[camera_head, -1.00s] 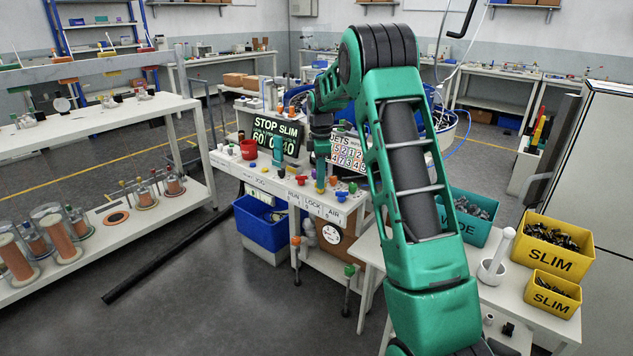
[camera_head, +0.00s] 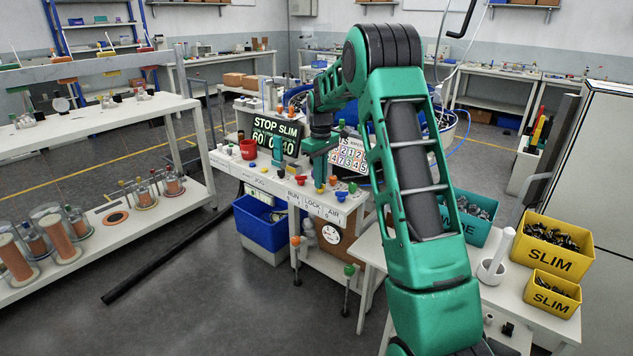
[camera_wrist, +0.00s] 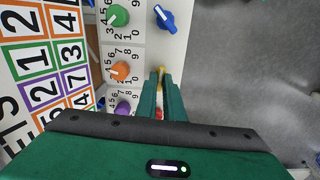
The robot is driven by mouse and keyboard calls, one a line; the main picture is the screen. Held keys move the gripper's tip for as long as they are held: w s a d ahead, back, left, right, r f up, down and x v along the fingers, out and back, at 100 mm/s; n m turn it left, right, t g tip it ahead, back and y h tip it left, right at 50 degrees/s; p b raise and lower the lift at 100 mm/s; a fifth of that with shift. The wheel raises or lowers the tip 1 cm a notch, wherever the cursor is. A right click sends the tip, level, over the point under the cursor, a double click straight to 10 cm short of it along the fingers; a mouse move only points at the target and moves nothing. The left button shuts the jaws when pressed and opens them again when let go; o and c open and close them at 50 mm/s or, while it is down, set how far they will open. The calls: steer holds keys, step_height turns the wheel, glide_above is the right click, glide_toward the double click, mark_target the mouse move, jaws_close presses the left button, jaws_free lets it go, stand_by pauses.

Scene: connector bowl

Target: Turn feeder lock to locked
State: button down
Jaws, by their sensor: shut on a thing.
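A row of small knobs sits along the front edge of the white bench panel (camera_head: 275,183), above labels reading RUN, LOCK (camera_head: 313,204) and AIR. My gripper (camera_head: 319,180) points straight down at the knob above the LOCK label. In the wrist view my gripper (camera_wrist: 160,76) is shut on a yellow knob (camera_wrist: 160,70), mostly hidden between the fingers. Which way the knob points cannot be told. A blue knob (camera_wrist: 165,19) stands apart on the same edge, and a red one (camera_wrist: 159,113) is partly hidden by the fingers.
Green (camera_wrist: 117,15), orange (camera_wrist: 121,71) and purple (camera_wrist: 123,108) dials sit in a row beside the fingers. The number board (camera_wrist: 45,65) stands behind them.

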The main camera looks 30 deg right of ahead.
steer(key=m, duration=0.4)
steer(key=shift+s+d+f+m, duration=0.1)
steer(key=shift+s+f+m, duration=0.05)
steer(key=shift+s+m, duration=0.15)
steer(key=shift+w+m, duration=0.1)
steer(key=shift+m, duration=1.9)
steer(key=c, duration=1.9)
jaws_free()
steer(key=shift+o, duration=0.2)
